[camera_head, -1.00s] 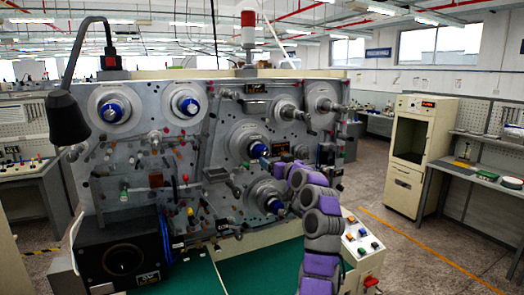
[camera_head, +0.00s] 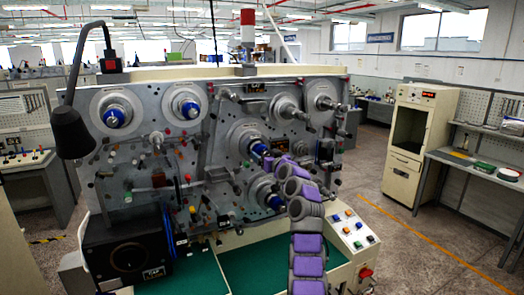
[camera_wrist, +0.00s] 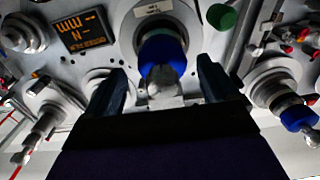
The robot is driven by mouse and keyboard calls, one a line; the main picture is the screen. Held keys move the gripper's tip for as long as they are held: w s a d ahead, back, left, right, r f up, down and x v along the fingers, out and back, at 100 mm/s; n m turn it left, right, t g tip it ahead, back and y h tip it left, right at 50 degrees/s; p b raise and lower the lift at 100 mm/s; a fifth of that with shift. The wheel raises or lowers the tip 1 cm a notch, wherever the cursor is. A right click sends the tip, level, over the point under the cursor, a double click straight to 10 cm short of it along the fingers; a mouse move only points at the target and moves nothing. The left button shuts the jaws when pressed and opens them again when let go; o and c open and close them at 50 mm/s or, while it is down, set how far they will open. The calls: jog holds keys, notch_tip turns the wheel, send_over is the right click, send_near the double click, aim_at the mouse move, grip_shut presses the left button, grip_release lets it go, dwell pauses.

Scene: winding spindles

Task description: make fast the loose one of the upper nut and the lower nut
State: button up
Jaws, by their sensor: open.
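The upper nut (camera_head: 259,149) is a blue nut on the upper of two big spindles at the centre of the grey machine face. The lower nut (camera_head: 275,201) is a blue nut on the spindle below, partly beside my arm. My gripper (camera_head: 270,162) is close to the upper nut. In the wrist view my gripper (camera_wrist: 161,82) is open. Its two dark jaws stand apart to either side of a blue nut (camera_wrist: 162,50), which appears to be the upper one, just beyond the fingertips. I cannot tell which nut is loose.
Other spindles stick out nearby, one with a blue nut (camera_wrist: 298,118) in the wrist view. A small display (camera_wrist: 82,30) sits beside the central spindle. A black lamp (camera_head: 70,132) hangs at left. A button panel (camera_head: 352,231) is at lower right.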

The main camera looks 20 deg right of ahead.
aim_at(262, 150)
jog(key=shift+w+r+p, duration=0.2)
jog(key=shift+w+p, duration=0.15)
jog(key=shift+w, duration=0.3)
jog(key=shift+w+p, duration=0.4)
jog(key=shift+w, duration=0.3)
jog(key=shift+w+a+f, duration=0.1)
jog(key=shift+w, duration=0.2)
jog(key=shift+w+f, duration=0.1)
jog(key=c, duration=1)
